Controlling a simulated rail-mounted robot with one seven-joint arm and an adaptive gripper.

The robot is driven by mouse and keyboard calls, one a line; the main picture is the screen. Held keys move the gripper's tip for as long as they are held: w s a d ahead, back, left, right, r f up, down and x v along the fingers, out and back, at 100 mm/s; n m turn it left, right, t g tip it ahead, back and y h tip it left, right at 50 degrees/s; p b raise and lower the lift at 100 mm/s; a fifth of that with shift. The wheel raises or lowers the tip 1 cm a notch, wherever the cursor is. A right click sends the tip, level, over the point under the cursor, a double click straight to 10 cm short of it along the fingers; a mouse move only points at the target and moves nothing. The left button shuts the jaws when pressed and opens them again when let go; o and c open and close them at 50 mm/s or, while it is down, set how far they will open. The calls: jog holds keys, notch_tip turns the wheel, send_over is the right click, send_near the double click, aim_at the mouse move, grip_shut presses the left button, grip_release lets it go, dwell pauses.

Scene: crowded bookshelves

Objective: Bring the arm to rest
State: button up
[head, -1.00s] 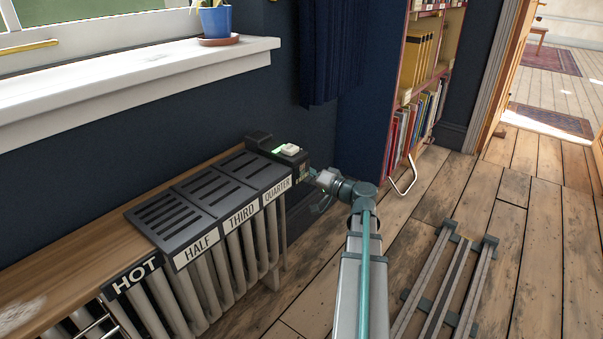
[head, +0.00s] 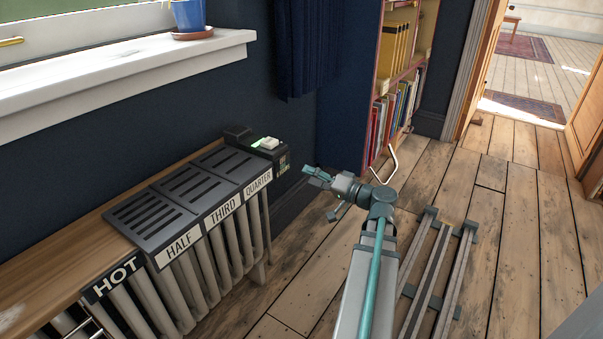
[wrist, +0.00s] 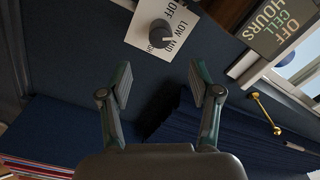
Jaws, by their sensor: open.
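My gripper (head: 313,177) is at the end of my bent arm, to the right of the radiator's far end. It is apart from the small black device (head: 268,149) with a pale block and green light on top. In the wrist view my gripper (wrist: 160,80) has its two fingers spread wide, with nothing between them. Beyond the fingertips is a white plate (wrist: 178,13) with a dark dial (wrist: 161,33) marked LOW, MID and OFF.
The radiator (head: 215,255) bears labels HOT, HALF, THIRD and QUARTER. A bookshelf (head: 384,85) stands behind my arm. Floor rails (head: 432,280) lie to the right, with bare floorboards (head: 520,240) beyond.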

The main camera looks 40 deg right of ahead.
jog(key=shift+s+d, duration=0.1)
jog(key=shift+s, duration=0.3)
jog(key=s+a+f+m+g+p, duration=0.1)
jog(key=a+f+g+p, duration=0.35)
jog(key=f, duration=0.45)
jog(key=a+f+g+p, duration=0.4)
jog(key=a+f+g, duration=0.1)
jog(key=f, duration=0.3)
jog(key=s+a+f+n+g+p, duration=0.1)
jog(key=s+a+f+g+p, duration=0.2)
jog(key=a+p, duration=0.35)
jog(key=s+a+f+n+g+p, duration=0.1)
jog(key=s+a+f+g+p, duration=0.1)
jog(key=s+a+g+p, duration=0.4)
jog(key=s+a+r+n+g+h+p, duration=0.2)
jog(key=s+a+r+n+g+p, duration=0.1)
jog(key=s+a+p, duration=0.6)
jog(key=s+a+r+n+g+h+p, duration=0.2)
jog(key=s+a+r+n+p, duration=0.3)
jog(key=p, duration=0.9)
jog(key=s+a+r+g, duration=0.1)
jog(key=s+a+r, duration=0.1)
jog(key=s+a, duration=0.2)
jog(key=shift+s+a+r, duration=0.2)
jog(key=shift+s+a, duration=0.1)
jog(key=shift+a, duration=0.05)
